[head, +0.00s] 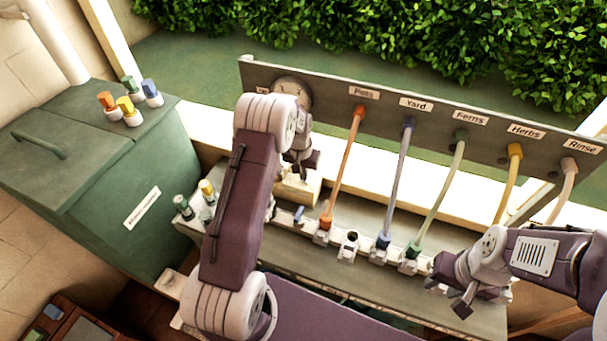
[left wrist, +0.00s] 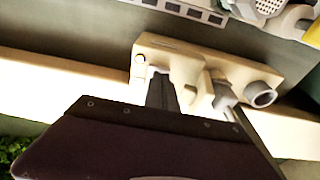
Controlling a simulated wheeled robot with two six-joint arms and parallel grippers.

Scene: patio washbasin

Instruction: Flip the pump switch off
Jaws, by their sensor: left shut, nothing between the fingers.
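A cream-coloured housing (head: 298,190) sits at the left part of the grey bench, below the left end of the labelled board. In the left wrist view this cream housing (left wrist: 180,56) fills the middle, with a round open spout at its right end. I cannot make out for sure which part is the pump switch. My left gripper (head: 302,162) is shut and empty, just above the housing; I cannot tell whether it touches. My left arm hides part of the bench. My right gripper (head: 452,288) is over the right part of the bench; its jaw opening is unclear.
A grey board (head: 435,122) carries labels Pets, Yard, Ferns, Herbs and Rinse, with coloured hoses running down to the bench (head: 330,262). A green bin (head: 120,190) stands left with several capped fittings (head: 130,100) on top. Hedge behind.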

